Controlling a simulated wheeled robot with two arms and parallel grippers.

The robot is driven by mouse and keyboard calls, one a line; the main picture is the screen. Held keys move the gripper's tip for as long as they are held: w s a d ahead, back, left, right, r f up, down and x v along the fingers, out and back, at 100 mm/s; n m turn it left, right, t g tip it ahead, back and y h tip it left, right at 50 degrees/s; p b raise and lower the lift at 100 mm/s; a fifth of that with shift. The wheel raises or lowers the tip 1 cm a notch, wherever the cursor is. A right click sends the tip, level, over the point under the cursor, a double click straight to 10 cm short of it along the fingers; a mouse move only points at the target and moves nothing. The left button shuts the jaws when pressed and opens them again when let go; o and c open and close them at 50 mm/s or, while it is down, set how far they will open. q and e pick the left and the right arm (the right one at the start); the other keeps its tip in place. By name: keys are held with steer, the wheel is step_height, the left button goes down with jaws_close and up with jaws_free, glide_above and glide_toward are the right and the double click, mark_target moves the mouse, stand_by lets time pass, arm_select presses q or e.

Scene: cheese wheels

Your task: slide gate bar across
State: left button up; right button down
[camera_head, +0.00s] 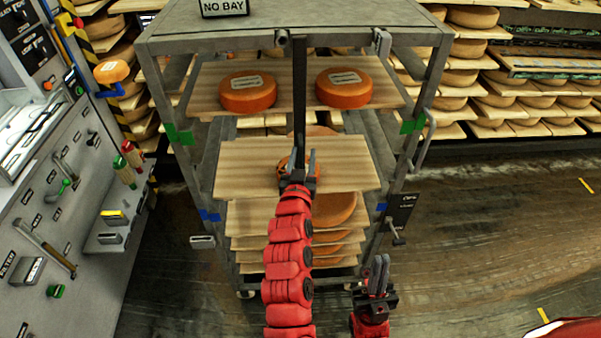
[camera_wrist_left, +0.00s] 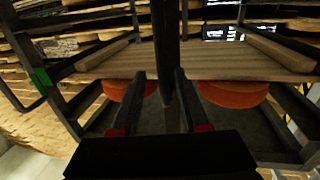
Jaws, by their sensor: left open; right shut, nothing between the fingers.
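The gate bar (camera_head: 300,95) is a dark upright bar at the front middle of the grey rack (camera_head: 270,28), in front of the shelves. My left gripper (camera_head: 298,165) is open at its lower part. In the left wrist view the bar (camera_wrist_left: 163,35) runs down between the two spread fingers (camera_wrist_left: 158,78); I cannot tell whether either finger touches it. The bar's lower end is hidden behind my left gripper in the head view. My right gripper (camera_head: 379,272) is shut and empty, low at the front right of the rack.
Two orange cheese wheels (camera_head: 247,93) (camera_head: 343,88) sit on the upper board (camera_head: 200,92). Several boards fill the rack below. A grey panel with tools (camera_head: 60,200) stands at the left. Floor (camera_head: 490,220) is clear at the right. Cheese shelves line the back.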

arm_select(q)
steer(key=s+a, duration=0.3)
steer(key=s, duration=1.3)
steer(key=shift+s+p, duration=0.4)
steer(key=shift+a, duration=0.15)
